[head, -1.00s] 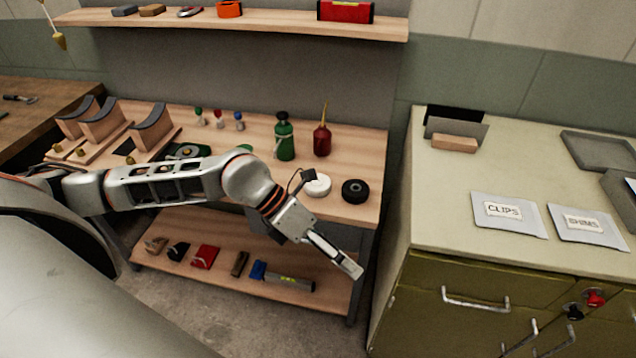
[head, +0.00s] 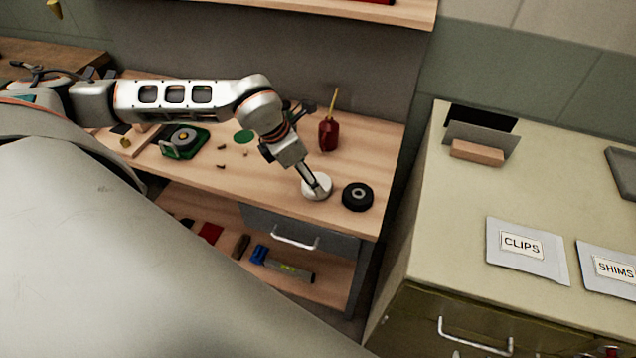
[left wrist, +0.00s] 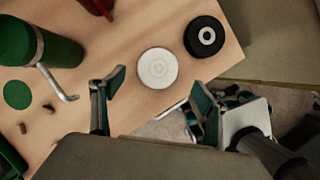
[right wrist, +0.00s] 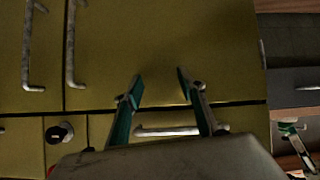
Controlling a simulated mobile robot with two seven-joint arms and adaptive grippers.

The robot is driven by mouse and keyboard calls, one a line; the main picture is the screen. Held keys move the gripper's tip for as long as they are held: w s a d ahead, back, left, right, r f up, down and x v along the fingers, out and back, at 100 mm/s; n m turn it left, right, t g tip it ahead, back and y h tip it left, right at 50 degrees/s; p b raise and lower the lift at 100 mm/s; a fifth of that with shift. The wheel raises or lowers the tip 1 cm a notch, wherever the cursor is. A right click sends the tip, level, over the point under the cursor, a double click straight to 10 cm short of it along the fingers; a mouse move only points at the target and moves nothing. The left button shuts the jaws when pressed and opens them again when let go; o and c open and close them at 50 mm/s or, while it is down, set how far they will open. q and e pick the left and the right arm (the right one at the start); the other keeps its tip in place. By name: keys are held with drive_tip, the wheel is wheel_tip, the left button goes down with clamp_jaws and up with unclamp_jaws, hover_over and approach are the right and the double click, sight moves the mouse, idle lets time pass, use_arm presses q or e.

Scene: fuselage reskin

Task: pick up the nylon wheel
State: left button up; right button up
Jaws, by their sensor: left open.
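The nylon wheel, a white disc (head: 326,185), lies flat on the wooden bench near its front right. It also shows in the left wrist view (left wrist: 158,68), just beyond the fingertips and between their lines. My left gripper (left wrist: 158,92) is open and empty. In the head view my left gripper (head: 316,190) points down over the white wheel and hides part of it; I cannot tell whether it touches. My right gripper (right wrist: 160,82) is open and empty in front of olive drawer fronts, and it is out of the head view.
A black wheel (head: 357,196) lies just right of the white one. A red oil can (head: 328,134) stands behind, and a green bottle (left wrist: 50,48) shows in the left wrist view. An olive cabinet (head: 445,215) with labelled pouches stands to the right, across a gap.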

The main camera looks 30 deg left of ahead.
use_arm(q)
drive_tip(key=x, duration=0.5)
drive_tip(key=shift+w+a+p, duration=0.1)
drive_tip(key=shift+w+p, duration=0.15)
drive_tip(key=shift+p, duration=0.05)
drive_tip(key=shift+c, duration=0.3)
drive_tip(key=c, duration=1.2)
